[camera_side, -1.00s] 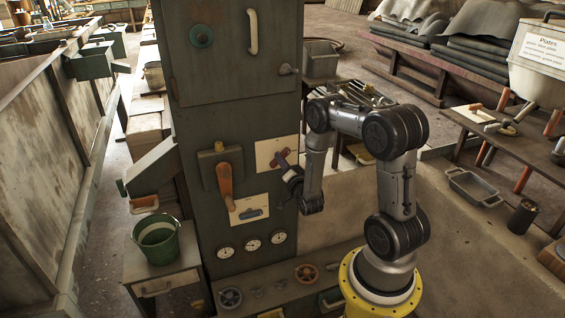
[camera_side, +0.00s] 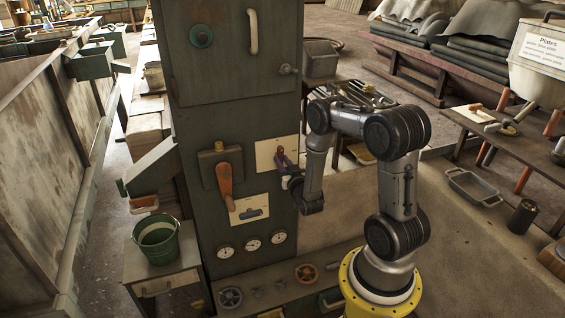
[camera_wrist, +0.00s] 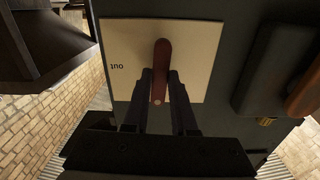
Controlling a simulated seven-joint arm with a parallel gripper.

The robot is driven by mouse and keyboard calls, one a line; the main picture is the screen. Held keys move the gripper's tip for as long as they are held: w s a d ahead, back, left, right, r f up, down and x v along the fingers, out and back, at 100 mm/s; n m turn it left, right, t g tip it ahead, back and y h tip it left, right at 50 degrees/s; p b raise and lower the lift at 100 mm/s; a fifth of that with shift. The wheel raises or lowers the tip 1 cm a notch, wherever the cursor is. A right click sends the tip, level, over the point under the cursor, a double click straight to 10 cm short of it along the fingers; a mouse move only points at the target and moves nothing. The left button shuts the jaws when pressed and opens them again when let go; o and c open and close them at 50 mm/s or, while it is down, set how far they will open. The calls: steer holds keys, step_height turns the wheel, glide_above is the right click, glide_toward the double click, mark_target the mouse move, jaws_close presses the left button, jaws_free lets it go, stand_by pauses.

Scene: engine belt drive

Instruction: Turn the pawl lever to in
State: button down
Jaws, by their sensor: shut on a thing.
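The pawl lever (camera_wrist: 164,62) is a reddish-brown handle on a cream plate (camera_wrist: 194,38). In the wrist view it runs roughly along the picture's height, and the upside-down word "out" stands on the plate to its left. No "in" label is readable. My gripper (camera_wrist: 162,90) has its two dark fingers on either side of the lever's lower part, shut on it. In the side view the cream plate (camera_side: 264,151) is on the green cabinet's front, and my gripper (camera_side: 284,167) is at the lever, partly hiding it.
An orange-handled lever (camera_side: 226,182) sits to the left on the cabinet (camera_side: 230,112). Below are a small plate with a blue handle (camera_side: 250,213) and several round gauges (camera_side: 251,244). A green bucket (camera_side: 157,240) stands on the side table at left.

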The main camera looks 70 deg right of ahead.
steer(key=shift+n, duration=0.5)
steer(key=c, duration=0.7)
jaws_free()
steer(key=v, duration=1.4)
